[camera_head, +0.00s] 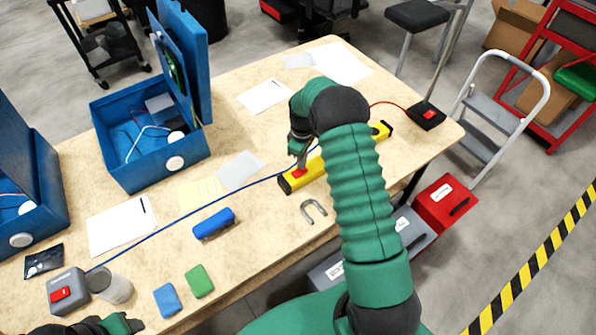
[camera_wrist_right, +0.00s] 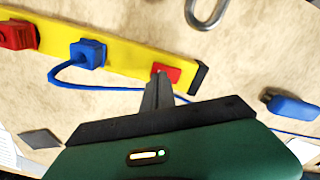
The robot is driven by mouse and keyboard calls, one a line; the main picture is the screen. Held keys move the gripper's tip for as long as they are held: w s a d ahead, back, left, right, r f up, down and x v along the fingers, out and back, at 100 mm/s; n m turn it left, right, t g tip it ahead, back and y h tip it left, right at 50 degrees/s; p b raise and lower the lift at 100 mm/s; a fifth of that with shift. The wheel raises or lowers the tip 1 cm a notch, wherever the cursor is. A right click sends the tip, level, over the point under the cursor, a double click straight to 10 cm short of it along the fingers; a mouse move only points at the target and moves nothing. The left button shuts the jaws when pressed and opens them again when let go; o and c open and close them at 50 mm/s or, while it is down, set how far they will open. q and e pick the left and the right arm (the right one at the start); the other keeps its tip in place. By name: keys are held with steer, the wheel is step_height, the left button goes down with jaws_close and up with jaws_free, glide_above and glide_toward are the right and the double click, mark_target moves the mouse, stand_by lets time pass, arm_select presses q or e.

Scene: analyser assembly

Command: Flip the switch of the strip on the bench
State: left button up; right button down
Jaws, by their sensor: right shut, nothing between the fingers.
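The yellow strip (camera_head: 313,169) with black ends lies on the bench, partly hidden behind my right arm. Its red switch (camera_wrist_right: 167,71) sits near one end in the right wrist view; it also shows in the head view (camera_head: 298,174). My right gripper (camera_head: 300,165) is shut and empty, pointing down at the switch. In the right wrist view its fingertips (camera_wrist_right: 159,80) are at the switch's edge; I cannot tell whether they touch. A blue plug (camera_wrist_right: 88,54) and a red plug (camera_wrist_right: 16,35) sit in the strip. My left gripper (camera_head: 122,324) is partly visible at the bottom left.
A blue cable (camera_head: 190,212) crosses the bench to a grey device (camera_head: 67,291). An open blue case (camera_head: 130,165) stands left. A black box (camera_head: 427,115) is at the right corner.

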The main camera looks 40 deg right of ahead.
steer(key=shift+a+r, duration=0.1)
steer(key=shift+a, duration=0.05)
steer(key=shift+d+f, duration=0.55)
steer(key=shift+d, duration=0.2)
steer(key=shift+a, duration=0.15)
steer(key=shift+a+f+b, duration=0.1)
steer(key=shift+a+b, duration=0.2)
steer(key=shift+a, duration=0.1)
steer(key=shift+d+f, duration=0.35)
steer(key=shift+d, duration=0.05)
steer(key=r+p, duration=0.1)
steer(key=r, duration=0.1)
steer(key=r+p, duration=0.1)
steer(key=shift+a+r+p, duration=0.25)
steer(key=shift+r+p, duration=0.05)
steer(key=shift+r, duration=0.1)
step_height(320, 180, up, 3)
steer(key=p, duration=0.2)
steer(key=shift+d+r+p, duration=0.15)
steer(key=shift+r+p, duration=0.05)
steer(key=shift+p, duration=0.1)
arm_select(q)
steer(key=v, duration=0.2)
steer(key=w+v, duration=0.1)
steer(key=v, duration=0.1)
steer(key=shift+d+r, duration=0.1)
steer(key=shift+r, duration=0.15)
